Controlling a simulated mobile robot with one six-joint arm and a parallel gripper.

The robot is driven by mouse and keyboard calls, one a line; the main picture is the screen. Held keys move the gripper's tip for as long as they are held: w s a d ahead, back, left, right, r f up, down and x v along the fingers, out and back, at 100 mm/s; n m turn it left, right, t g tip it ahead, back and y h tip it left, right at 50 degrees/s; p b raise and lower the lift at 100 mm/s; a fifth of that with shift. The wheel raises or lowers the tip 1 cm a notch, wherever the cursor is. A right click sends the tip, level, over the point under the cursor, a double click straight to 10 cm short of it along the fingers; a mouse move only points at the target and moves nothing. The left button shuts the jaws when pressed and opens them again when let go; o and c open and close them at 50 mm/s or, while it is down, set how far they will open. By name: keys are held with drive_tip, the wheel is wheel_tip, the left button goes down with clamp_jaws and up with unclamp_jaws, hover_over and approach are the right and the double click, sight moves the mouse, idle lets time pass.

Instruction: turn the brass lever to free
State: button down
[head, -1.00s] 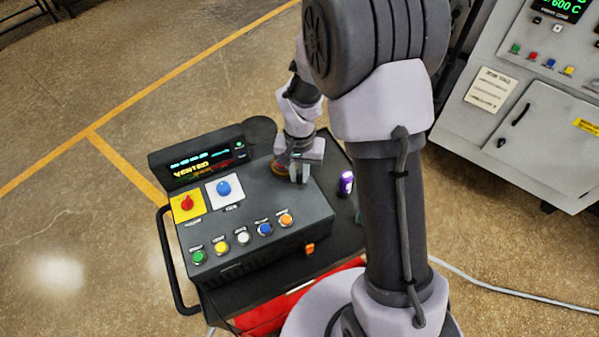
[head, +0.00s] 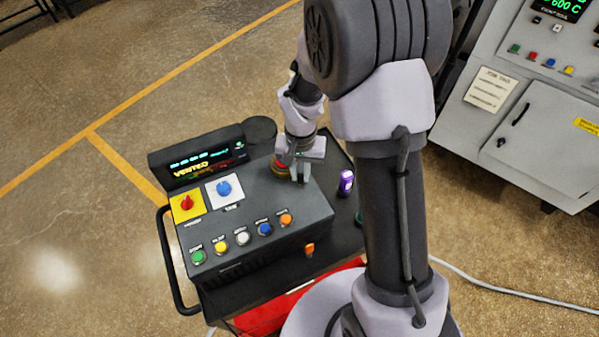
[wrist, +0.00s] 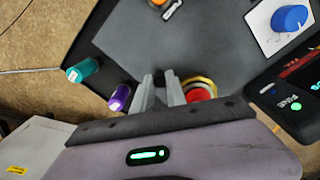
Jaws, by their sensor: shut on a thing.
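My gripper (head: 300,177) is low over the right part of the dark control box (head: 265,205). In the wrist view its two fingers (wrist: 161,84) are close together around a small dark piece. I take this piece to be the lever, but the fingers hide most of it and I see no brass colour on it. I cannot tell which way the lever points. A red button with a yellow ring (wrist: 200,90) sits right beside the fingers; it also shows in the head view (head: 280,168), partly behind the gripper.
A lit display (head: 205,167) stands behind. A purple can (wrist: 119,97) and a teal can (wrist: 83,70) stand beside the box.

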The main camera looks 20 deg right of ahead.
drive_tip(key=d+n, duration=0.1)
drive_tip(key=w+n, duration=0.1)
drive_tip(key=shift+d+n, duration=0.35)
drive_tip(key=shift+n, duration=0.05)
drive_tip(key=w+d+n, duration=0.1)
drive_tip(key=n, duration=0.1)
drive_tip(key=shift+w+d+n, duration=0.1)
drive_tip(key=shift+d+n, duration=0.05)
drive_tip(key=shift+n, duration=0.25)
drive_tip(key=w+n, duration=0.1)
drive_tip(key=d+n, duration=0.1)
drive_tip(key=n, duration=0.1)
drive_tip(key=shift+w, duration=0.4)
drive_tip(key=shift+w+d+n, duration=0.3)
drive_tip(key=shift+w+n, duration=0.45)
drive_tip(key=shift+n, duration=0.65)
drive_tip(key=c, duration=1.3)
unclamp_jaws()
drive_tip(key=shift+w, duration=0.1)
drive_tip(key=shift+c, duration=0.2)
